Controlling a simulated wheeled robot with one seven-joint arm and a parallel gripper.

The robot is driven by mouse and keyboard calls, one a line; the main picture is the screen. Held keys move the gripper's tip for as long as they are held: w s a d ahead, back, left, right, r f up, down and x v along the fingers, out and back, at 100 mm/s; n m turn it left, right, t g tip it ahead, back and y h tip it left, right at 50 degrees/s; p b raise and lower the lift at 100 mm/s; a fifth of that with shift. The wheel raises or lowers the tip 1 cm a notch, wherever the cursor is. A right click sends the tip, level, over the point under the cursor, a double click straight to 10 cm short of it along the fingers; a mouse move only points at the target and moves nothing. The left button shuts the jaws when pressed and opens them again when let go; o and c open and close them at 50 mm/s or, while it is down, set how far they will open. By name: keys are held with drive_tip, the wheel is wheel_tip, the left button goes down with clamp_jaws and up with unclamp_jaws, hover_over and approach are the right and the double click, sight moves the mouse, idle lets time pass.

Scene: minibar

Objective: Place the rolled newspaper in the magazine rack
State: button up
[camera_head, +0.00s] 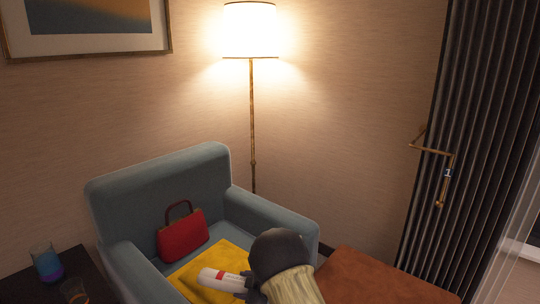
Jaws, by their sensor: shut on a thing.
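A white roll with a red band, which looks like the rolled newspaper (222,281), shows at the bottom centre, above the yellow cloth on the armchair. My gripper (247,285) is shut on its right end; the dark rounded part and pale ribbed section beside it appear to be my arm. The fingertips are small and partly hidden, and the roll's far side cannot be seen. The roll is tilted slightly, its left end free. I cannot make out a magazine rack in this view.
A blue-grey armchair (165,189) holds a red handbag (182,236) and a yellow cloth (232,259). A dark side table (91,271) with glasses (46,264) stands left. A lit floor lamp (252,125) stands behind. A rust-brown surface (375,279) lies right, before a dark pleated panel (465,130).

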drive_tip(key=s+d+f+m+t+h, duration=0.2)
drive_tip(key=d+f+m+h, duration=0.15)
drive_tip(key=d, duration=0.45)
drive_tip(key=s+d+f+m+t+h, duration=0.1)
drive_tip(key=s+d+f+m+h, duration=0.2)
drive_tip(key=d, duration=0.5)
drive_tip(key=s+d+f+m+t+h, duration=0.2)
drive_tip(key=d+f+m+h, duration=0.15)
drive_tip(key=d, duration=0.45)
wheel_tip(320, 180, down, 10)
drive_tip(key=b, duration=1)
drive_tip(key=s+r+p, duration=0.4)
drive_tip(key=r+p, duration=1.2)
drive_tip(key=p, duration=0.1)
drive_tip(key=s+r+p, duration=0.4)
drive_tip(key=r+p, duration=1.2)
drive_tip(key=p, duration=0.2)
drive_tip(key=shift+a+r+m+p, duration=0.2)
drive_tip(key=shift+r+m+p, duration=0.1)
drive_tip(key=shift+r+p, duration=0.1)
drive_tip(key=d, duration=0.7)
